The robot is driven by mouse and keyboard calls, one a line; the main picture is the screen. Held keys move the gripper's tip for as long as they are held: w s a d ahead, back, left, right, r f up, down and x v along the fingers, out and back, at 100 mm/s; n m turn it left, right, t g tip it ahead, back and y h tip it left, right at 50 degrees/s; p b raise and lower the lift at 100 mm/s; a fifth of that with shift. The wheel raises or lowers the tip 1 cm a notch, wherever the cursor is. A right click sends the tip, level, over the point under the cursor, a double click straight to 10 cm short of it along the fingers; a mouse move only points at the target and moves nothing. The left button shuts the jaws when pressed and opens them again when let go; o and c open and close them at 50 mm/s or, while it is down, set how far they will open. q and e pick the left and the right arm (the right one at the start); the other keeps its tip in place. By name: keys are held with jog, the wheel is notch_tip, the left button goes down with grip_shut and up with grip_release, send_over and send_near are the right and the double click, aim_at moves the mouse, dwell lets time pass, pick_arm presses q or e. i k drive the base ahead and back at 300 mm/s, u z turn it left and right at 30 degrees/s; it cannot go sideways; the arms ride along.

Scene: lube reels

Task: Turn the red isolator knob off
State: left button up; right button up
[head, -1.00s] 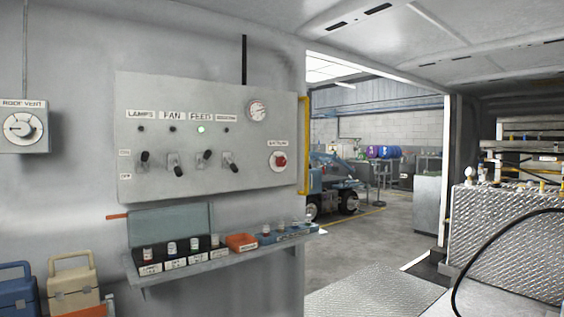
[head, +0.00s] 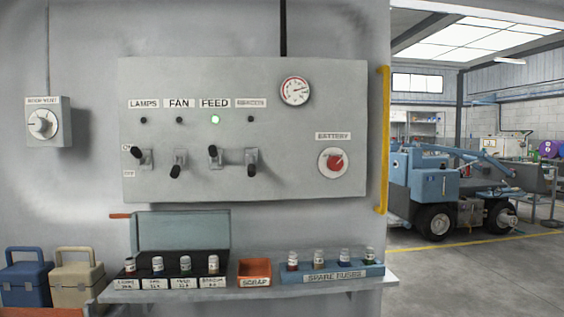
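The red isolator knob (head: 334,161) sits on a white round plate under a BATTERY label (head: 333,136), at the right side of the grey switch panel (head: 300,190). Its exact pointer setting is too small to read. The panel also has toggle switches under LAMPS, FAN, FEED and a fourth, blurred label. The LAMPS switch (head: 138,153) and FEED switch (head: 213,152) point up; the FAN switch (head: 176,170) and the fourth switch (head: 252,170) point down. A green lamp (head: 215,119) is lit under FEED. Neither of my grippers is in the head view.
A shelf (head: 255,293) below the panel holds small jars, an orange SCRAP tray (head: 254,269) and a blue SPARE FUSES rack (head: 335,275). A yellow handrail (head: 383,140) stands right of the panel. A doorway opens beyond it, with a blue vehicle (head: 435,190). Toolboxes (head: 27,276) sit lower left.

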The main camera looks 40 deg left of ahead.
aim_at(334, 163)
jog(key=u, duration=1.1)
jog(key=i, duration=1)
jog(key=u, duration=1.05)
